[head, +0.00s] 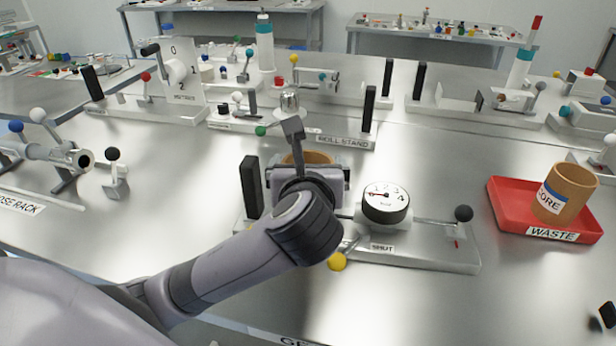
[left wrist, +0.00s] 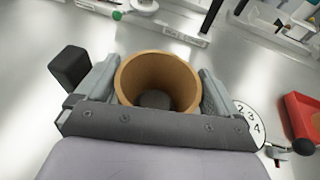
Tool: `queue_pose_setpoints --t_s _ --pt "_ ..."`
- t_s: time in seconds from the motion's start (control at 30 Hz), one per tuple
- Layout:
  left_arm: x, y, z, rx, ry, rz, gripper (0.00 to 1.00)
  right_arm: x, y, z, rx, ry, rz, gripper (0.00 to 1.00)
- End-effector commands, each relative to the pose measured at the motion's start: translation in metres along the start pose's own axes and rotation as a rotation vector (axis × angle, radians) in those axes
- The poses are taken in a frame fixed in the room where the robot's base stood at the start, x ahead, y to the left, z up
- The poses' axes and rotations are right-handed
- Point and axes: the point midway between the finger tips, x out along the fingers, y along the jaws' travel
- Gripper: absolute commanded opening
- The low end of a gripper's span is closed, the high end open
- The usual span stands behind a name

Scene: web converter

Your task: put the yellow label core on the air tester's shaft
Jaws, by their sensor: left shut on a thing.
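My left gripper (head: 308,172) is shut on a tan, hollow core (head: 308,157). In the left wrist view the core (left wrist: 158,78) sits between both fingers, and I look down into its open top. A grey round surface shows at the bottom of its bore. Its label is hidden, so I cannot tell the colour. The air tester (head: 420,250), with a round dial (head: 386,202) and a plate reading SHUT, is just below and right of the gripper. My arm hides its left part, and I cannot make out the shaft. My right gripper is not in view.
A red WASTE tray (head: 500,208) at right holds a tan core with a blue label (head: 566,192). A black post (head: 252,188) stands close left of the gripper. The roll stand (head: 340,138) is behind. A yellow knob (head: 337,261) sits in front.

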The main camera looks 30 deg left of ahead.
Motion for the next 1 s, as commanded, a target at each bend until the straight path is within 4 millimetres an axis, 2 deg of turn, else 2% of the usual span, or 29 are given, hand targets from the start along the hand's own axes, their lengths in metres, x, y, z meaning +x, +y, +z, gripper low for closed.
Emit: queue_pose_setpoints --t_s 0.03,0.1,0.47,0.5,0.8,0.87,1.0 --pt "0.004 0.000 -0.011 0.004 0.002 0.001 0.46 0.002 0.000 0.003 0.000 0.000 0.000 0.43" --pt "0.005 0.001 -0.017 0.002 0.000 0.002 0.46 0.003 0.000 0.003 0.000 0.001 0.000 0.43" --pt "0.006 0.000 -0.019 0.002 -0.001 0.000 0.46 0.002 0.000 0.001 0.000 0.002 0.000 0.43" --pt "0.006 0.000 -0.020 0.002 -0.001 0.000 1.00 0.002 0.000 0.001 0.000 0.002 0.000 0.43" --pt "0.005 0.000 -0.017 -0.002 -0.002 -0.001 1.00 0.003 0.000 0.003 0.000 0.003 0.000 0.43" --pt "0.000 -0.001 -0.017 0.000 0.000 -0.002 1.00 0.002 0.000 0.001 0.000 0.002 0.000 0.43" --pt "-0.025 -0.001 -0.016 0.000 0.000 -0.006 1.00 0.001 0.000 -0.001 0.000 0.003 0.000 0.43"
